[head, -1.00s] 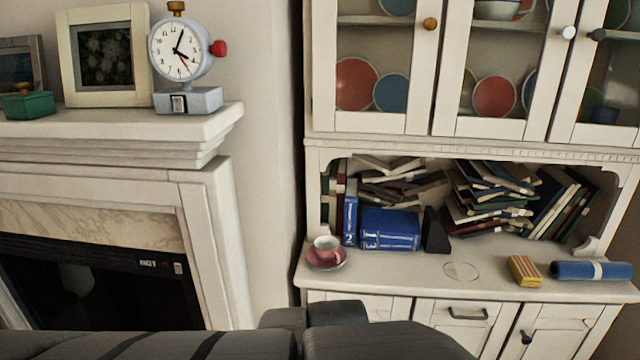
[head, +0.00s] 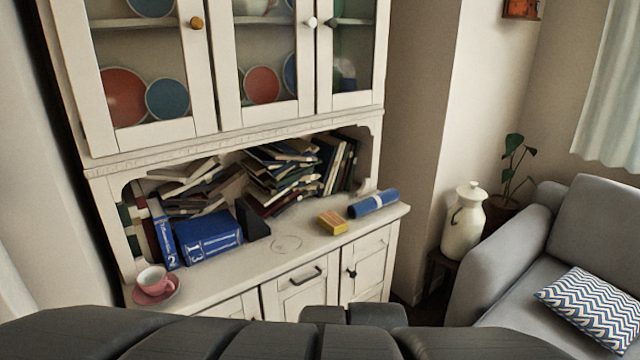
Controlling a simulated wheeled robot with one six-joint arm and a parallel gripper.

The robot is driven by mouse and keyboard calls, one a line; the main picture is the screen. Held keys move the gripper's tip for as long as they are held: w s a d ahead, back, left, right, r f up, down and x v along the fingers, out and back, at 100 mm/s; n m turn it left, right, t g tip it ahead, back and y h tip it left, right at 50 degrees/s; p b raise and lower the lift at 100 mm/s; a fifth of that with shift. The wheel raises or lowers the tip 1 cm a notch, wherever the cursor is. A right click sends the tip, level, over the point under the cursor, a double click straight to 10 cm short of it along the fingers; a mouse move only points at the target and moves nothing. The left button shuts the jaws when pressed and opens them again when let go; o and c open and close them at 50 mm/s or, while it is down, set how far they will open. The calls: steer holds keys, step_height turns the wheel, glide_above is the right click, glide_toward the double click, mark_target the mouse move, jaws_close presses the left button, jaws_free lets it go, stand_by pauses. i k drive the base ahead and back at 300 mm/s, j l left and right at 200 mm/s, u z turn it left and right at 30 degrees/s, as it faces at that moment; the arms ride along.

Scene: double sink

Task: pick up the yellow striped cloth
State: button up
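The yellow striped cloth (head: 332,222) is a small folded block, yellow with reddish stripes on top. It lies on the cabinet's counter, just left of a rolled blue cloth (head: 373,203) with a pale band, with a small gap between them. Dark grey parts of my own arm cross the bottom of the head view, well below and in front of the counter. I cannot make out my gripper's fingers among them. Nothing covers the striped cloth.
A pink cup and saucer (head: 156,285) stand at the counter's left end. Blue books (head: 208,237) and piled books (head: 280,172) fill the shelf behind. The counter (head: 250,268) in front is mostly clear. A white jug (head: 464,222) and grey sofa (head: 570,250) are at right.

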mark_target(332, 223)
steer(key=z, duration=0.1)
steer(key=i+u, duration=0.15)
steer(key=i, duration=0.25)
steer(key=i+l+u, duration=0.15)
steer(key=i, duration=0.25)
steer(key=i+l+u, duration=0.2)
steer(key=i, duration=0.2)
steer(key=i+l+u, duration=0.15)
steer(key=i, duration=0.25)
steer(key=l, duration=0.1)
